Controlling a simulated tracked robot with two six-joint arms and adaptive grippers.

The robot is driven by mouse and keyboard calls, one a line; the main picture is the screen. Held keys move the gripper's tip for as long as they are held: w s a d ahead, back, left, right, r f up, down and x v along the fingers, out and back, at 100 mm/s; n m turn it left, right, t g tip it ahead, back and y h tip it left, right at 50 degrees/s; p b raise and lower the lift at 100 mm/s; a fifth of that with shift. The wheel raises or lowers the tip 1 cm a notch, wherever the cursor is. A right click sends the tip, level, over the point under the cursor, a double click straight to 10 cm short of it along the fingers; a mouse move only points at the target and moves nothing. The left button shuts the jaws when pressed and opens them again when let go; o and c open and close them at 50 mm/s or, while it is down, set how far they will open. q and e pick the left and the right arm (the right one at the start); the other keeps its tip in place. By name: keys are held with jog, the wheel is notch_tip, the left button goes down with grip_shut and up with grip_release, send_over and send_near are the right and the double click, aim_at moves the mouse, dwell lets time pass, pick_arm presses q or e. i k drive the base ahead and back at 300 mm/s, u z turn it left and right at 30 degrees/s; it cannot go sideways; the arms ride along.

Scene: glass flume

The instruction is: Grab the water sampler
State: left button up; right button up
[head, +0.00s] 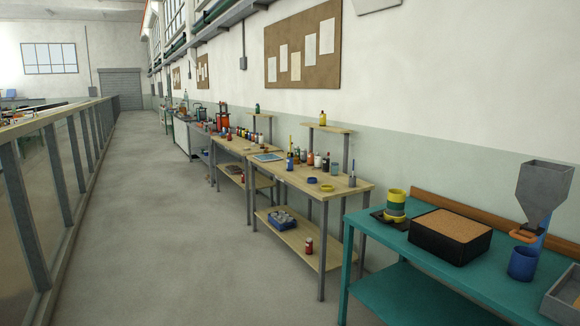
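I cannot pick out a water sampler for certain among the many items on the benches. Bottles and jars (318,160) in several colours stand on the nearer wooden bench (338,187). Farther along, a red upright item (224,119) stands at the back benches, too small to identify. A yellow and green cylinder (395,205) stands on the teal table (415,250) in front. Neither of my grippers shows in the head view.
A railing with glass panels (65,165) runs along the left. The grey floor aisle (140,200) between railing and benches is clear. A black box with a brown top (451,232), a blue cup (522,263) and a grey hopper (544,187) stand on the teal table.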

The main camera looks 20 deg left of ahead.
aim_at(289, 161)
jog(key=u, duration=0.1)
jog(key=i, duration=0.45)
jog(key=u, duration=0.55)
jog(key=i, duration=1.45)
jog(key=u, duration=0.75)
jog(key=i, duration=2.75)
jog(key=z, duration=0.5)
jog(key=i, duration=1.4)
jog(key=z, duration=0.5)
jog(key=i, duration=0.55)
jog(key=z, duration=0.2)
